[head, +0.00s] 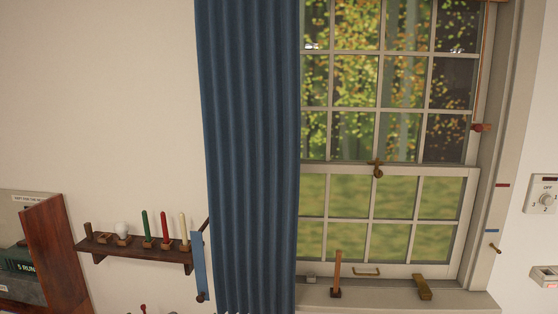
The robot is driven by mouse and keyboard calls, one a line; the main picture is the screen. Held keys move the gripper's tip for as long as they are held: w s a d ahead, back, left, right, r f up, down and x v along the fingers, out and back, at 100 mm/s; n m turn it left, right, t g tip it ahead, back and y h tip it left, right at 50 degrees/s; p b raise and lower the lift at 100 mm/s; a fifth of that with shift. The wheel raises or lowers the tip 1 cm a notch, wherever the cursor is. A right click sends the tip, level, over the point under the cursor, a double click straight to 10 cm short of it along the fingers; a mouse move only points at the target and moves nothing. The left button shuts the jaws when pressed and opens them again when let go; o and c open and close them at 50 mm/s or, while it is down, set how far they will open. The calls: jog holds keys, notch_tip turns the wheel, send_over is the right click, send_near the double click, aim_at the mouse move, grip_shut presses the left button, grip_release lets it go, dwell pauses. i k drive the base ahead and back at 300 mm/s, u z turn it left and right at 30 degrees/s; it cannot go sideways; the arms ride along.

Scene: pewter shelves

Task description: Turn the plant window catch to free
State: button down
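A sash window (398,168) with a pale frame fills the right of the head view. A small brass catch (377,169) sits on its meeting rail, about midway across the visible part. It looks roughly upright, but it is too small to tell whether it is locked or free. A brass pull handle (366,271) is on the bottom rail of the lower sash. No plant is visible, so I cannot confirm which window this is. My gripper is not in view.
A blue curtain (250,150) hangs left of the window and covers its left side. The sill (385,297) holds an upright orange-brown stick (337,272) and a brass wedge (424,287). A candle shelf (140,252) is at left. A dial (546,200) is at right.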

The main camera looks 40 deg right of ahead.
aim_at(378, 173)
jog(key=u, duration=0.9)
jog(key=k, duration=1.15)
jog(key=z, duration=1.45)
